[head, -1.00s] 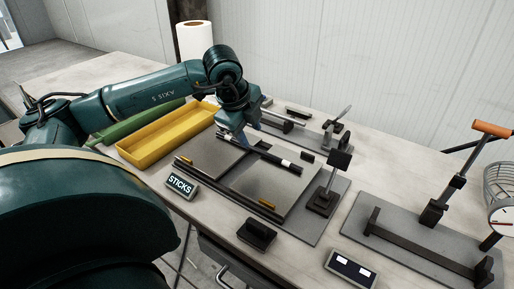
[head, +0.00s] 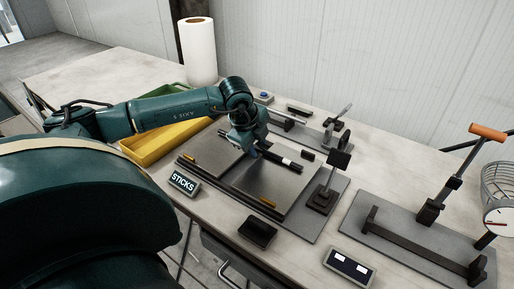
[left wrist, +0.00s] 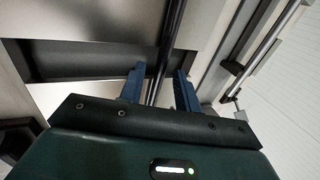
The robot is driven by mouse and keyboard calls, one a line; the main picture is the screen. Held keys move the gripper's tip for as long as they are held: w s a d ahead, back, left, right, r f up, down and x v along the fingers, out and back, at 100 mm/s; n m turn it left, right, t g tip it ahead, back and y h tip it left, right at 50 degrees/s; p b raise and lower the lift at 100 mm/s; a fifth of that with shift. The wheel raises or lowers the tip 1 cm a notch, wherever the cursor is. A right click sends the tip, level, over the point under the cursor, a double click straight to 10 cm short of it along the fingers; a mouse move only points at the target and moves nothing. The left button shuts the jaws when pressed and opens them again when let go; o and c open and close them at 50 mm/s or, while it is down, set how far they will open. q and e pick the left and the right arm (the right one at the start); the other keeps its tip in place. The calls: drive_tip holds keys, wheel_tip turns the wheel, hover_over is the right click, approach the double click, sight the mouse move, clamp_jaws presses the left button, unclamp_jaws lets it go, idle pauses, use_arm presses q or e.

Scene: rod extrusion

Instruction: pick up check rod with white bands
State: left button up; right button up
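The black check rod with a white band (head: 286,161) lies slanted over the grey plates of the fixture in the middle of the table. Its far left part is hidden behind my left gripper (head: 252,149). In the left wrist view, the dark rod (left wrist: 168,45) runs between the two blue fingers of my left gripper (left wrist: 159,88), with visible gaps on both sides. The fingers are open; whether either touches the rod cannot be told. My right gripper is in neither view.
A yellow tray (head: 150,148) is left of the fixture. A STICKS sign (head: 184,183) stands at the front, and a black post stand (head: 322,199) stands right of the plates. A lever device (head: 432,211) is at the right; bare table lies at the far left.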

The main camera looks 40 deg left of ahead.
use_arm(q)
clamp_jaws()
